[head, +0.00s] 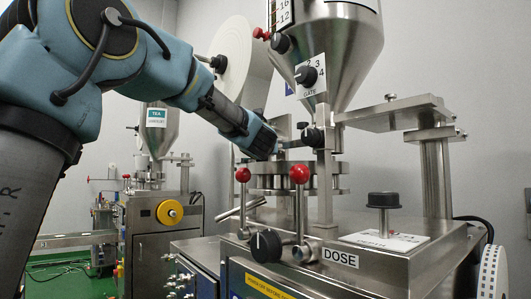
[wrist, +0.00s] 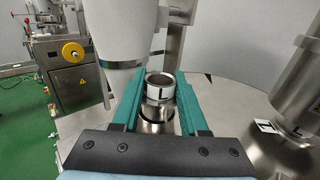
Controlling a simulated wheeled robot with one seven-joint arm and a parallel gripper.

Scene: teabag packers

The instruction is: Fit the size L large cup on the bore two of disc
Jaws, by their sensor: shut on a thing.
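My gripper (wrist: 164,76) has its two teal fingers closed on the sides of a metal cup (wrist: 158,113) with a dark open top. The cup has a white band with a black L-like mark and stands upright between the fingers. Below and around it is the broad grey disc (wrist: 215,105). In the head view, my gripper (head: 265,143) is at the left side of the disc assembly (head: 290,181), under the hopper. The cup is hidden there.
A large steel hopper (head: 343,45) and its gate block stand close to the right of my gripper. Two red-knobbed levers (head: 300,175) rise in front of the disc. A steel post with an arm (head: 433,170) stands at right. A second machine (head: 150,215) is behind left.

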